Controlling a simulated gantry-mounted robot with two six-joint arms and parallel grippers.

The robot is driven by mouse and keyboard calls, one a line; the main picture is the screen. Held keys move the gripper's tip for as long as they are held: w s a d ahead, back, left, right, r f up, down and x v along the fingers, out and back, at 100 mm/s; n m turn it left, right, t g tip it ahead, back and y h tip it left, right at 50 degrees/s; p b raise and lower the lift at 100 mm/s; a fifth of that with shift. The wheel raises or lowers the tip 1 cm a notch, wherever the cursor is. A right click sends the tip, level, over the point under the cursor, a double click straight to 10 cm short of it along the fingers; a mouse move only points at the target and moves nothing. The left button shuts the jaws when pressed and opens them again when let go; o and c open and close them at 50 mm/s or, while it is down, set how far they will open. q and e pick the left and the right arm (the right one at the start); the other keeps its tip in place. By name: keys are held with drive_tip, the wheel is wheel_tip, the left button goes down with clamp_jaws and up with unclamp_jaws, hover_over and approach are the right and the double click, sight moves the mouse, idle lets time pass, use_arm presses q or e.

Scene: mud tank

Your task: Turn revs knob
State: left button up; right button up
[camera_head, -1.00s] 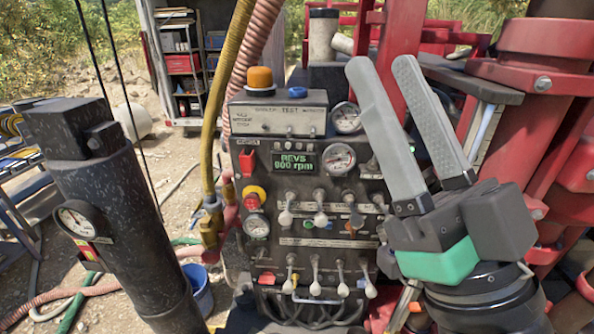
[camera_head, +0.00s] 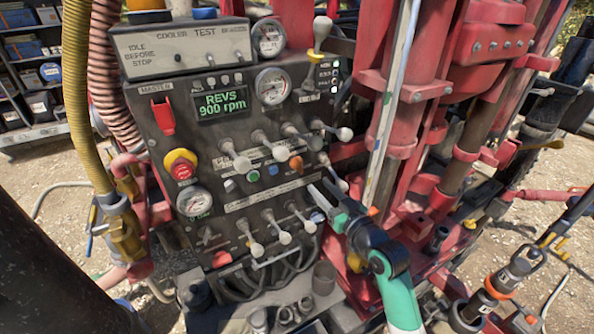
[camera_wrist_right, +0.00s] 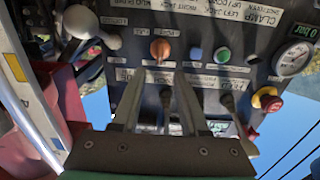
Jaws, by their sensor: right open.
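An orange knob (camera_head: 296,163) sits on the right part of the dark control panel (camera_head: 150,150), among levers and small buttons. I cannot read which knob is labelled revs. The panel display (camera_head: 222,107) reads REVS 900 rpm. My right gripper (camera_head: 318,189) is in front of the panel, a little below and right of the orange knob. In the right wrist view the orange knob (camera_wrist_right: 160,48) lies just beyond and between the open fingertips (camera_wrist_right: 159,76). The jaws look empty and apart from it. My left gripper is out of view.
White-tipped levers (camera_head: 283,237) stick out below and beside the orange knob. A red and yellow stop button (camera_head: 181,168) is at the panel's left. Red machine structure (camera_head: 410,140) stands close on the right. Yellow hose (camera_head: 80,90) hangs at left.

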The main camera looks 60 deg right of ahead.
sight(302, 168)
drive_tip(key=x, duration=1)
drive_tip(key=shift+p, duration=0.3)
clamp_jaws()
